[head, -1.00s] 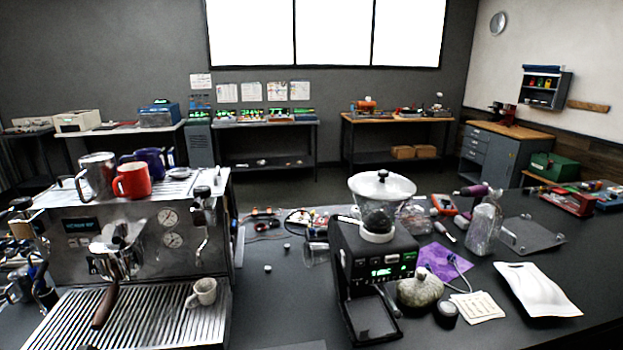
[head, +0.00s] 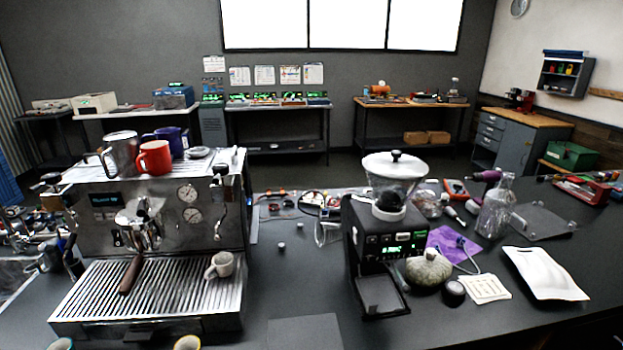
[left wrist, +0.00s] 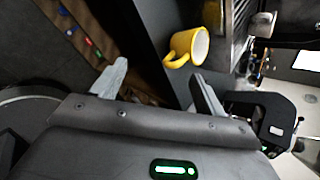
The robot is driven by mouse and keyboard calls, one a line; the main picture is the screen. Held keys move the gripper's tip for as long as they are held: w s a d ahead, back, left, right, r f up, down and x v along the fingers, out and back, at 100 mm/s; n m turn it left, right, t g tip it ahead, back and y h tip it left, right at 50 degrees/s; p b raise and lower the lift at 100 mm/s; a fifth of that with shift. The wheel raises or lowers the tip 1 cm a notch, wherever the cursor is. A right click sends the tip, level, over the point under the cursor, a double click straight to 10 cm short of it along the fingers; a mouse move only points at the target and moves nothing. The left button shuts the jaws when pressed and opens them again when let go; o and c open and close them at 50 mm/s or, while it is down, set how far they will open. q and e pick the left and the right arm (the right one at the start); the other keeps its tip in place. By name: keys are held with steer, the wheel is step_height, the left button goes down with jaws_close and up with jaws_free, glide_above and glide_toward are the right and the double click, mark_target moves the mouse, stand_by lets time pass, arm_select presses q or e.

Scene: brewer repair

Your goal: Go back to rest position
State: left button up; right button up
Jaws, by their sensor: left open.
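My left gripper (left wrist: 158,76) shows only in the left wrist view. Its two grey fingers are spread apart with nothing between them. Neither gripper shows in the head view, and I cannot make out my right gripper in any view.
An espresso machine (head: 160,232) stands on the black counter (head: 290,262) at left, with a red mug (head: 154,158) on top and a white cup (head: 221,265) on its tray. A grinder (head: 385,235) stands right of it.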

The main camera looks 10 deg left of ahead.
arm_select(q)
steer(key=s+d+f+n+g+h, duration=0.1)
steer(key=s+d+f+n+g, duration=0.25)
steer(key=d+n, duration=0.5)
steer(key=s+d+f+n+g+h, duration=0.15)
steer(key=s+d+f+n, duration=0.3)
steer(key=n, duration=0.75)
step_height(320, 180, down, 31)
steer(key=s+g+b, duration=0.2)
steer(key=b, duration=0.2)
steer(key=s+a+f+m+g+y+b, duration=0.1)
steer(key=s+a+f+b, duration=0.1)
steer(key=s+f, duration=1.4)
steer(key=shift+s+a+f+b, duration=0.15)
steer(key=shift+a+f+b, duration=0.15)
steer(key=shift+a+f, duration=0.25)
